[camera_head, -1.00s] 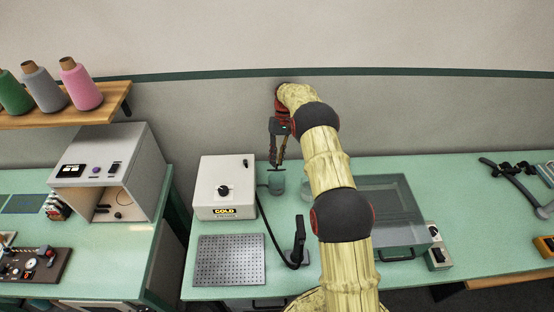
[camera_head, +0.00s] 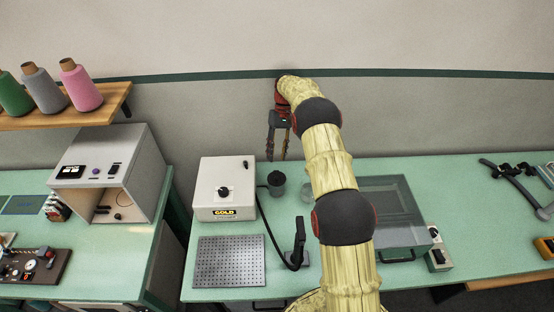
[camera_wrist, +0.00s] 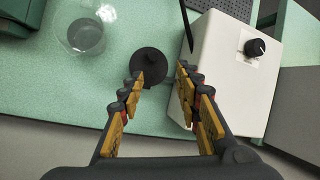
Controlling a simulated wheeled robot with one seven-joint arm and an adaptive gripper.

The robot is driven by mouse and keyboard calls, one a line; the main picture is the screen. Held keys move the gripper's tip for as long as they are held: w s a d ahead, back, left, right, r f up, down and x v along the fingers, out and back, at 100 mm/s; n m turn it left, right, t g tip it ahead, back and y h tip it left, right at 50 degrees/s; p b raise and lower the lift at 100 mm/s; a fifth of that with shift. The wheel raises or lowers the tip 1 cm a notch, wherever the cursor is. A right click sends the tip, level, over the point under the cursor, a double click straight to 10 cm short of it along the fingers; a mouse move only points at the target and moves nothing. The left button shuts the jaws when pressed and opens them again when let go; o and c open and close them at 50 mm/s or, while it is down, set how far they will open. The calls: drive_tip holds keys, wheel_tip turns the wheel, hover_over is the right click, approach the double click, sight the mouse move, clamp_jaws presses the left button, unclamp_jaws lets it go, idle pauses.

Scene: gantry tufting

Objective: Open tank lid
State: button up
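A clear, box-shaped tank (camera_head: 400,213) stands on the green bench at right in the head view. Its flat top looks closed, with a dark handle (camera_head: 396,257) at the front edge. My arm hides its left side. My gripper (camera_head: 277,157) is left of the tank, at the back of the bench, pointing down, open and empty. Below it stands a small jar (camera_head: 277,187) that now looks dark. In the wrist view, a round black lid with a knob (camera_wrist: 150,66) lies between and beyond the open fingers of my gripper (camera_wrist: 160,74), apart from them.
A white box with a dial (camera_head: 224,190) stands left of the jar; it also shows in the wrist view (camera_wrist: 228,75). A clear beaker (camera_wrist: 86,36) is beside the jar. A perforated plate (camera_head: 230,262), a black cable and an upright black holder (camera_head: 299,240) are in front.

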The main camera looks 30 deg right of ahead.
wheel_tip(320, 180, up, 6)
drive_tip(key=shift+f, duration=0.1)
idle(0.6)
